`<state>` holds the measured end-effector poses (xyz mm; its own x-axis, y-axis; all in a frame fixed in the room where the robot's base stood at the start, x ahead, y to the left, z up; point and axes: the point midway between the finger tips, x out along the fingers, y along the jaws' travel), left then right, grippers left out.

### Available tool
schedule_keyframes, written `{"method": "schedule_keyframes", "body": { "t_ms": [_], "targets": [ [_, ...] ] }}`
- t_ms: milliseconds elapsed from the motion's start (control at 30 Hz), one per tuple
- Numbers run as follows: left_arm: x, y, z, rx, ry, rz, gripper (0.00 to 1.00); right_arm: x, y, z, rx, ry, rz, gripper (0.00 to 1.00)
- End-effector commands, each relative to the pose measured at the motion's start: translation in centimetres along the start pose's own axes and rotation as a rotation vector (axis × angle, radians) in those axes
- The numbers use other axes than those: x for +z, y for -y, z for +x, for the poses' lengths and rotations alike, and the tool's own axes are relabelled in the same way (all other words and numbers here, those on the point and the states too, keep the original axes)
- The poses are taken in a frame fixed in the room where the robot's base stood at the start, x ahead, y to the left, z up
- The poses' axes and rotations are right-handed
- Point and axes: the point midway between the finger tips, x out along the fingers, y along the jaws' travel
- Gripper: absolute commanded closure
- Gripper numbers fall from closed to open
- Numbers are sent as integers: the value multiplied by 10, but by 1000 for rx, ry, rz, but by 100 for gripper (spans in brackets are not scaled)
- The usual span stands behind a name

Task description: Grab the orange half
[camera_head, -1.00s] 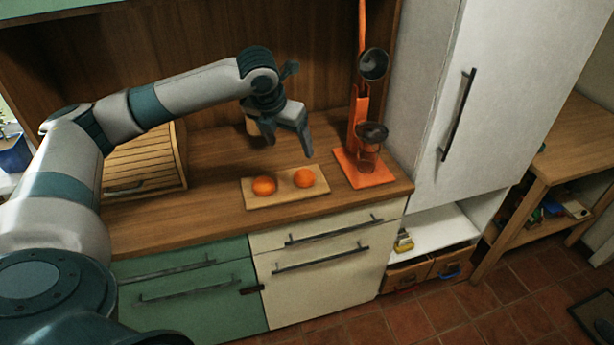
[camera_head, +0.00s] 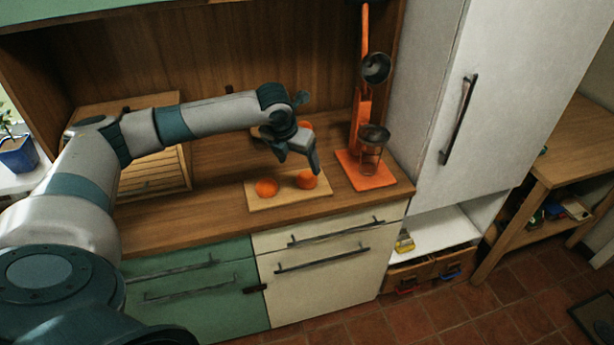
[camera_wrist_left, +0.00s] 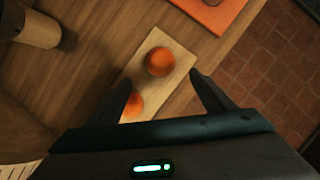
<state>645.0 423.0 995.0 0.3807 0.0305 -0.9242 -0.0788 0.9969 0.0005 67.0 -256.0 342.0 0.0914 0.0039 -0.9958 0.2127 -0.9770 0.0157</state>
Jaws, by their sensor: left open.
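Two orange pieces lie on a small wooden cutting board (camera_head: 288,193) on the counter. One orange piece (camera_head: 266,188) is at the board's left, the other orange piece (camera_head: 306,181) at its right. Whether they are halves or whole I cannot tell. My left gripper (camera_head: 299,167) is open and empty, just above and behind the right piece, with a fingertip overlapping it in the picture. In the left wrist view, the right piece (camera_wrist_left: 160,61) shows ahead between the open fingers; the left piece (camera_wrist_left: 134,104) is partly hidden by one finger. My right gripper is not in view.
An orange juicer (camera_head: 360,110) with a glass (camera_head: 371,158) stands right of the board. A slatted wooden box (camera_head: 155,172) is at the left. A tan cylinder (camera_wrist_left: 38,28) stands behind the board. A reddish-orange thing (camera_head: 305,125) shows behind my gripper. The front counter is clear.

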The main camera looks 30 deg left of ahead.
Motion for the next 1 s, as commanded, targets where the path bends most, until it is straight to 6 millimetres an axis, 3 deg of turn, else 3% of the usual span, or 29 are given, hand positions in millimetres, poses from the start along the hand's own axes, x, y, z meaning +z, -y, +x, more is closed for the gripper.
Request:
{"method": "schedule_keyframes", "body": {
  "t_ms": [100,300,767,1000],
  "targets": [
    [0,0,19,0,-2,-1,25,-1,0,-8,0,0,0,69],
    [0,1,39,-1,0,0,25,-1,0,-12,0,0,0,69],
    [1,0,44,0,0,0,25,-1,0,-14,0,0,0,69],
    [3,2,64,0,-2,-1,25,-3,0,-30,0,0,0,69]
  ]
}}
